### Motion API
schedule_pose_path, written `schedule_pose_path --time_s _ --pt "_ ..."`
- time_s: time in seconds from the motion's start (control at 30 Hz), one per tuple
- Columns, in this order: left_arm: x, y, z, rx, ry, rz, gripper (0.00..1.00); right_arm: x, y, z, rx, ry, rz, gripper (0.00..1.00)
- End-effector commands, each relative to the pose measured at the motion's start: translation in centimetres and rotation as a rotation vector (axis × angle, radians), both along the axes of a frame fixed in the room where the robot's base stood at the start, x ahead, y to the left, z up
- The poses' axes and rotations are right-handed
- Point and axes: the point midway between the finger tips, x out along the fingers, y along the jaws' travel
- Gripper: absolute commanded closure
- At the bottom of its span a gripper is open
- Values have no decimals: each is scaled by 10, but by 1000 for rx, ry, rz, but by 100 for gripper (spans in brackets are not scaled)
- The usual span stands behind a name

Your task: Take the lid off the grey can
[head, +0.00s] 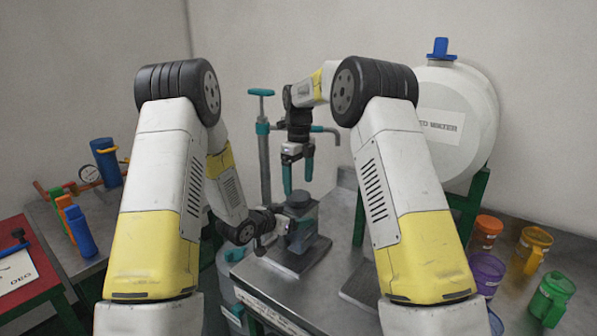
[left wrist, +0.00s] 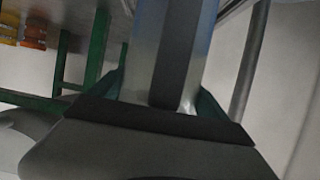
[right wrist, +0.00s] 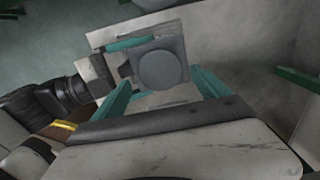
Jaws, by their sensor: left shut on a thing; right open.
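The grey can (head: 302,238) stands on a dark base plate on the metal table, with its round dark grey lid (head: 299,199) on top. The lid shows from above in the right wrist view (right wrist: 160,69). My left gripper (head: 283,227) is shut on the can's body from the left side. In the left wrist view the can's side (left wrist: 175,50) fills the space between the fingers. My right gripper (head: 298,174) is open and points down just above the lid. In the right wrist view its fingertips lie to either side of the lid, apart from it.
A teal-handled pump (head: 263,140) stands behind the can. A white water tank (head: 455,115) on a green frame is at right, with several coloured mugs (head: 534,245) below it.

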Motion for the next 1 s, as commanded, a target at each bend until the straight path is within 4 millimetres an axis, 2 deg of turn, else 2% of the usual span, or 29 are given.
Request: schedule_pose_path --time_s 0.1,0.3,0.67,0.9,1.0 --pt "0 0 1 0 -1 1 100 -1 0 -19 0 3 2 14" --pt "0 0 1 0 -1 1 100 0 0 -39 1 1 1 14" --pt "0 0 1 0 -1 1 100 0 0 -43 1 -1 2 16" --pt "0 0 1 -1 -2 1 100 0 0 -43 0 -1 2 63" --pt "1 0 1 -1 -2 1 100 0 0 -43 0 -1 2 80"
